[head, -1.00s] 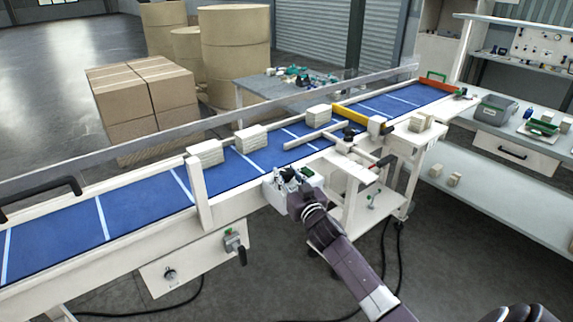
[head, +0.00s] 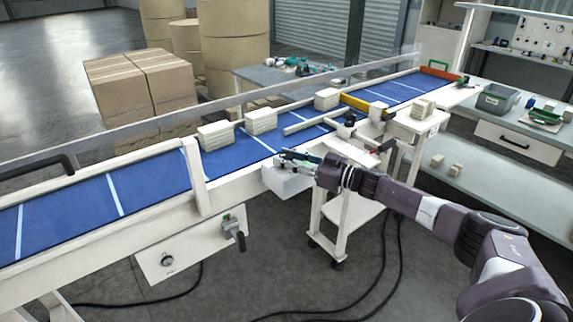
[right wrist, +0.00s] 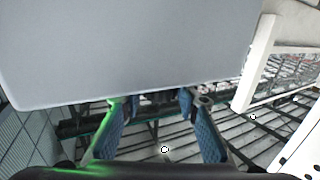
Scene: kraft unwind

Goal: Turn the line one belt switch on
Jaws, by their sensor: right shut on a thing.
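A white switch box (head: 286,182) is mounted on the near side of the blue conveyor belt (head: 85,205), about mid-picture in the head view. My right gripper (head: 297,160) is at the top of this box, shut on a small part there that I take to be the belt switch. The switch itself is hidden by the fingers. In the right wrist view, a large pale panel (right wrist: 130,45) covers the fingertips of the right gripper, whose blue finger pads stand apart below it. My left gripper is not in view.
Below the belt, a white panel (head: 185,248) carries a grey handle (head: 236,230) and a round knob (head: 167,260). Pale blocks (head: 215,135) lie on the belt. A white cart (head: 340,212) stands right of the box. Black cables (head: 398,265) run over the floor.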

